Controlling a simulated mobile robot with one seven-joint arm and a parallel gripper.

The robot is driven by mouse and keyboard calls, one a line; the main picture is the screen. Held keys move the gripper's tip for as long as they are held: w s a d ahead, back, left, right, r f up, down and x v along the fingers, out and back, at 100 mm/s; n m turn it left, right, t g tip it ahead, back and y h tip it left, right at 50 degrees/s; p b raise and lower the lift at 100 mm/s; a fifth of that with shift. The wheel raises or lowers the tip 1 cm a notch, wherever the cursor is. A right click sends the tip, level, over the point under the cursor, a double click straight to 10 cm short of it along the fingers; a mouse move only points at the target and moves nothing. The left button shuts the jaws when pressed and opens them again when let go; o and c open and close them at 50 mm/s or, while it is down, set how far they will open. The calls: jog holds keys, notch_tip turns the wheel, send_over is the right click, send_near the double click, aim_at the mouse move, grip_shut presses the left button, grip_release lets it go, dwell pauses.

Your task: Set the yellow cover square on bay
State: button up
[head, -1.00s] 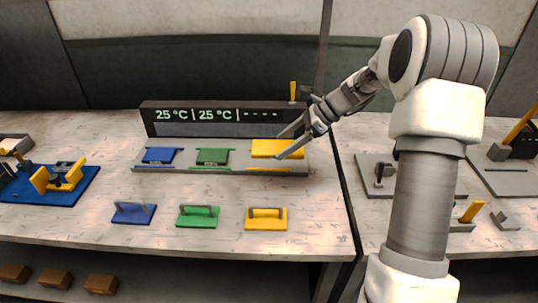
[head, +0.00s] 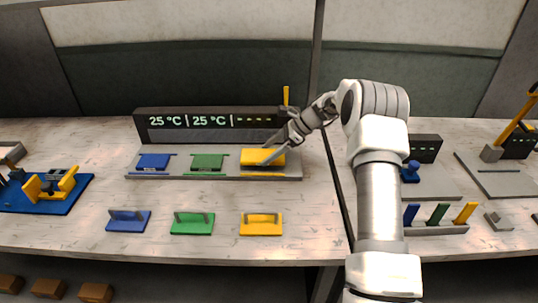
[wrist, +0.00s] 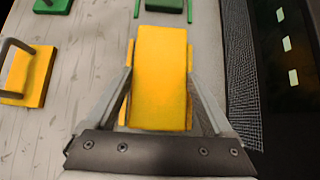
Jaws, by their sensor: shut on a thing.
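The yellow cover (head: 262,156) is a flat slab at the right end of the grey station, over the bay with yellow edge strips. My gripper (head: 272,153) is shut on it, reaching in from the right. In the wrist view the cover (wrist: 160,75) lies between the two fingers (wrist: 159,85), its long sides roughly parallel to the yellow strips (wrist: 190,108) of the bay. It looks nearly square and centred there. I cannot tell whether its underside touches the bay.
The blue cover (head: 153,161) and green cover (head: 207,161) sit on bays to the left. A dark display (head: 180,133) stands behind. Handled blue (head: 128,227), green (head: 193,228) and yellow (head: 261,230) plates lie in front, with clear bench between.

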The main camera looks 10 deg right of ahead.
jog(key=shift+f, duration=0.55)
jog(key=shift+f, duration=0.5)
jog(key=shift+f, duration=0.1)
jog(key=o, duration=1.3)
